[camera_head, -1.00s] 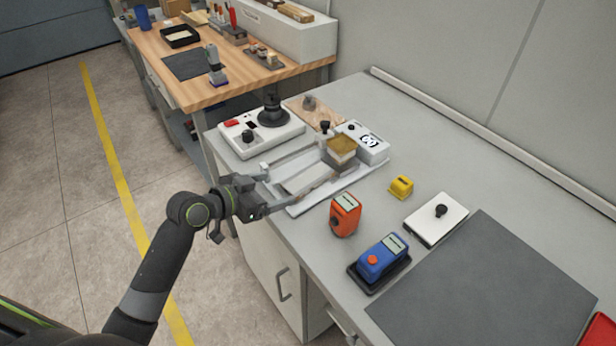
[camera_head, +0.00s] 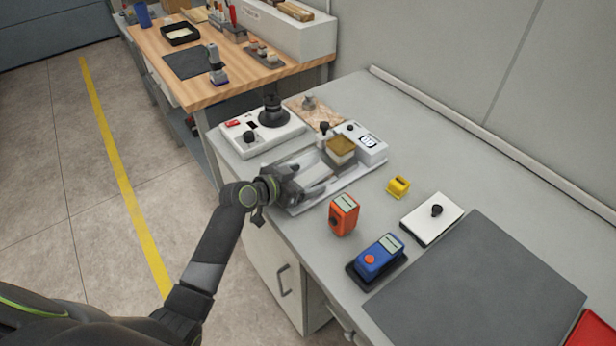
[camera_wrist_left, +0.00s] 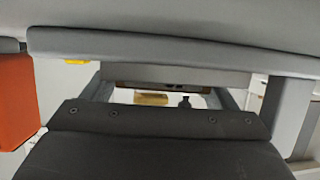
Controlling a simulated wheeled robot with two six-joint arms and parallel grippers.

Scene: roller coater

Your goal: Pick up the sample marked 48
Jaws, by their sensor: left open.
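My left gripper (camera_head: 303,184) is open over the near end of the roller coater's white tray (camera_head: 352,178) in the head view. A block with a yellow-brown top (camera_head: 341,145) stands at the coater's far end, beside its display (camera_head: 367,141), apart from the gripper. No mark 48 can be read on any thing. In the left wrist view the dark gripper body fills the lower middle and grey bars cross the top; a small tan piece (camera_wrist_left: 151,99) shows between them. My right gripper is not in view.
An orange meter (camera_head: 343,214), a blue device (camera_head: 378,258) on a black tray, a yellow piece (camera_head: 398,187) and a white plate with a black knob (camera_head: 432,218) stand right of the coater. A dark mat (camera_head: 480,285) is bare. A wooden bench (camera_head: 230,78) stands behind.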

